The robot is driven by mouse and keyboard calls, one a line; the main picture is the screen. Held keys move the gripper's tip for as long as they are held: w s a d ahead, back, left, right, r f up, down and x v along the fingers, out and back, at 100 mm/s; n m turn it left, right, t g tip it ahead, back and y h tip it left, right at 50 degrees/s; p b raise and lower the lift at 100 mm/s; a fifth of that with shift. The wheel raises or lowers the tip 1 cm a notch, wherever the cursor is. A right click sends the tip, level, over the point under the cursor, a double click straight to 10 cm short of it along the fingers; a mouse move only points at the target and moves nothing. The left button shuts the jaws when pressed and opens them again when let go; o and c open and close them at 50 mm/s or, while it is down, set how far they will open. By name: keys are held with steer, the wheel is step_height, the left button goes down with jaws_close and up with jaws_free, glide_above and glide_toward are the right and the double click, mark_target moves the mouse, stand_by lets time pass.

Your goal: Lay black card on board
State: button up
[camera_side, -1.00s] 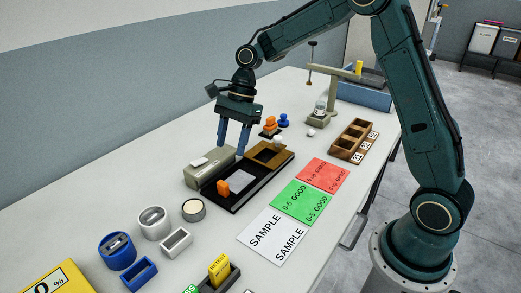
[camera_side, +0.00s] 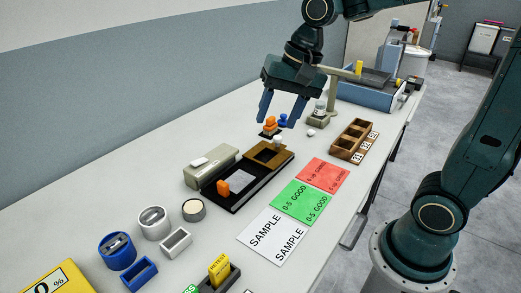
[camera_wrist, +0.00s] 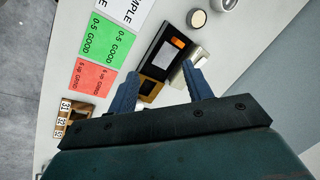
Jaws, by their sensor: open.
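A long black board (camera_side: 258,187) lies on the table with a pale rectangle (camera_side: 241,181) and an orange block (camera_side: 223,188) on it; it also shows in the wrist view (camera_wrist: 150,52). A brown frame (camera_side: 257,157) with a dark opening sits at its far end. An orange knob (camera_side: 270,121) stands on a small dark flat base (camera_side: 265,135) beyond the frame; I cannot tell whether that base is the black card. My gripper (camera_side: 277,123) is open and empty above the orange knob's area. In the wrist view its fingers (camera_wrist: 160,70) hang over the frame end.
A grey box (camera_side: 210,166) lies along the board's left. Green (camera_side: 301,202), red (camera_side: 318,174) and white SAMPLE (camera_side: 273,237) sheets lie right. A wooden compartment tray (camera_side: 350,139) and a weighing stand (camera_side: 318,117) are farther back.

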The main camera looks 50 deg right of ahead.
steer(key=s+d+n+t+h, duration=0.2)
steer(key=s+n, duration=0.6)
steer(key=s, duration=0.6)
steer(key=shift+s+d+r+n+t, duration=0.15)
steer(key=shift+s+d+n+t, duration=0.15)
steer(key=shift+s+d, duration=0.1)
